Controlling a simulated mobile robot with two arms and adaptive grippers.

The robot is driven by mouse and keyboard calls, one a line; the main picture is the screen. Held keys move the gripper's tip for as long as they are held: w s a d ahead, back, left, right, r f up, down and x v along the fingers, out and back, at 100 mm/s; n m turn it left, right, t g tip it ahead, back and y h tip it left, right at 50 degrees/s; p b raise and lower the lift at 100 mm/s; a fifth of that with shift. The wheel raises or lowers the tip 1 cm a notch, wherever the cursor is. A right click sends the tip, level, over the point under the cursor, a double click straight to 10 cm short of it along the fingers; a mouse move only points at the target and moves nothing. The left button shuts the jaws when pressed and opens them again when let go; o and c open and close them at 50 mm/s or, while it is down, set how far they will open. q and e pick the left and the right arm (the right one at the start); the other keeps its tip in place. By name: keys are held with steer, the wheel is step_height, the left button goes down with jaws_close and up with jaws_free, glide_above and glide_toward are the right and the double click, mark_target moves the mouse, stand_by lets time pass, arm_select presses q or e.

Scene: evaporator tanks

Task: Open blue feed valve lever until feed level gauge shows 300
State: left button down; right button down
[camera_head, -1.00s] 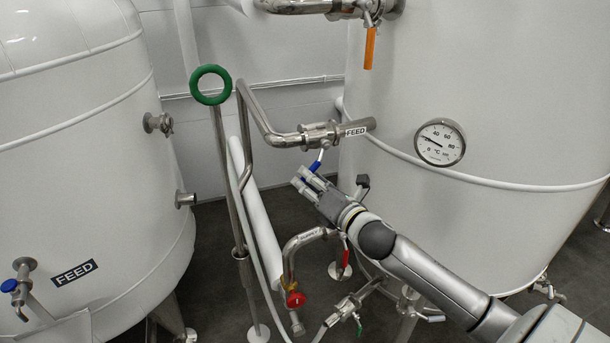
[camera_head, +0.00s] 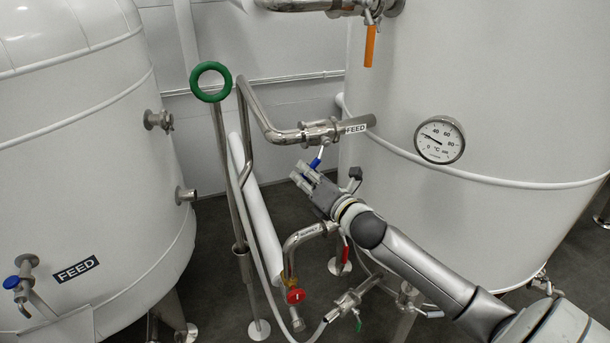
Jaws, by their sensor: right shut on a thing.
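The blue feed valve lever (camera_head: 317,160) hangs down and slightly left from the steel valve on the pipe labelled FEED (camera_head: 355,129) in the head view. My right gripper (camera_head: 303,174) is shut on the lever near its lower end, and its fingers hide part of it. My right arm reaches in from the lower right. My left gripper is not in view. A round dial gauge (camera_head: 439,140) on the right tank reads in °C. I see no feed level gauge reading 300.
The white tank labelled FEED (camera_head: 76,270) fills the left. The large right tank (camera_head: 500,90) stands close behind my arm. A green ring handle (camera_head: 210,82), an orange lever (camera_head: 370,46), a red-handled valve (camera_head: 295,296) and a hose crowd the middle.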

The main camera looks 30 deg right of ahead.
steer(key=n, duration=0.1)
steer(key=d+f+n+p, duration=0.1)
steer(key=d+n, duration=0.1)
steer(key=shift+s+d+f+g+p, duration=0.1)
steer(key=shift+s+f+g+p, duration=0.15)
steer(key=shift+g+p, duration=0.15)
steer(key=c, duration=1.4)
jaws_free()
steer(key=shift+c, duration=0.2)
steer(key=s, duration=1.2)
steer(key=shift+r, duration=0.45)
